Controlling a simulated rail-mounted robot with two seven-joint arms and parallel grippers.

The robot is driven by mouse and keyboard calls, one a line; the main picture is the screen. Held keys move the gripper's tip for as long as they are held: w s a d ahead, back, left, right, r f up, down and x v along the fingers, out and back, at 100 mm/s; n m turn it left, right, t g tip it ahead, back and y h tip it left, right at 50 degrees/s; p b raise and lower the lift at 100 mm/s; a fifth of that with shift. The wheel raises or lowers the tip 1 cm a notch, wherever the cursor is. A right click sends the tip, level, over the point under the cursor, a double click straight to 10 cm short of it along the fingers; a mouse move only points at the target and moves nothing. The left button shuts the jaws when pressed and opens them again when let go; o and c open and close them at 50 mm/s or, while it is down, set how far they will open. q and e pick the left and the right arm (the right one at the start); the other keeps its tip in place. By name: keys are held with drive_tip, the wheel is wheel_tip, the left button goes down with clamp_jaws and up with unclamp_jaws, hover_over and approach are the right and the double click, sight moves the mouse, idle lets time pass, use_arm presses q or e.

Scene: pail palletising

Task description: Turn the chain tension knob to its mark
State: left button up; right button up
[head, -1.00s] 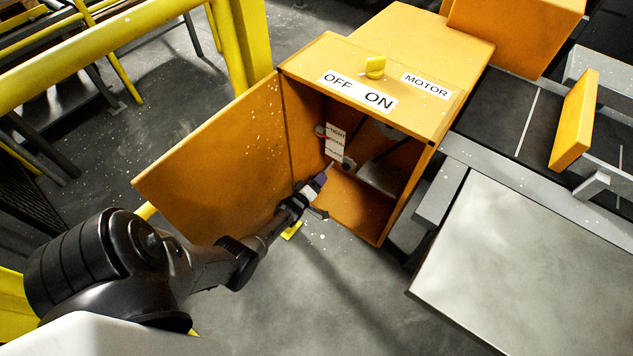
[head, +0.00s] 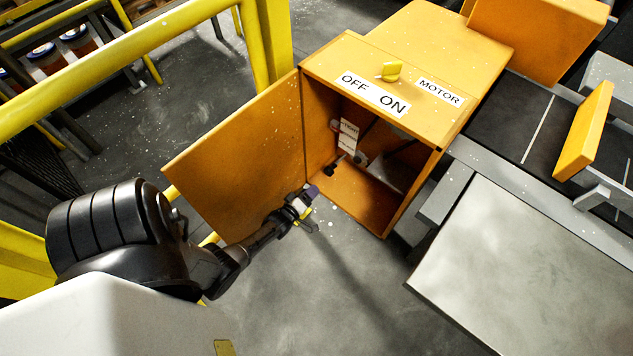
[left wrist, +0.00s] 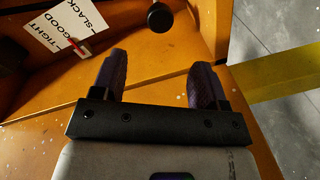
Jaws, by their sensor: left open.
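The black round chain tension knob (left wrist: 160,17) shows at the top of the left wrist view, ahead of my open fingers and apart from them. In the head view the knob (head: 328,169) sits low inside the open orange box (head: 375,205). A white SLACK, GOOD, TIGHT card (left wrist: 68,32) has a red pointer (left wrist: 77,46) near the word GOOD; its exact alignment is hard to tell. The card also shows in the head view (head: 347,133). My left gripper (head: 312,191) is open and empty at the box's front opening. My right gripper is out of view.
The box door (head: 235,160) stands open to the left, close to my left arm. A yellow switch (head: 390,71) with OFF and ON labels is on the box top. Yellow railings (head: 130,65) stand at the left; a grey metal plate (head: 530,260) is at the right.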

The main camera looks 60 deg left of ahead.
use_arm(q)
drive_tip(key=shift+v, duration=1)
drive_tip(key=w+d+r+m+g+h+p, duration=0.2)
drive_tip(key=d+r+m+g+h+p, duration=0.3)
drive_tip(key=d+r+m+p, duration=0.55)
drive_tip(key=s+d+r+m+g+h+p, duration=0.1)
drive_tip(key=s+d+r+m+g, duration=0.15)
drive_tip(key=s+d+r, duration=0.4)
drive_tip(key=s+d+r+m+g+h+p, duration=0.1)
drive_tip(key=s+d+r+m+g, duration=0.2)
drive_tip(key=r, duration=0.6)
drive_tip(key=s+d+r+m+g+h+p, duration=0.1)
drive_tip(key=s+d+r+m, duration=0.2)
drive_tip(key=s+d+r, duration=0.4)
wheel_tip(320, 180, up, 39)
drive_tip(key=w+p, duration=0.2)
drive_tip(key=p, duration=3.5)
drive_tip(key=shift+a+f, duration=0.2)
drive_tip(key=shift+a, duration=0.15)
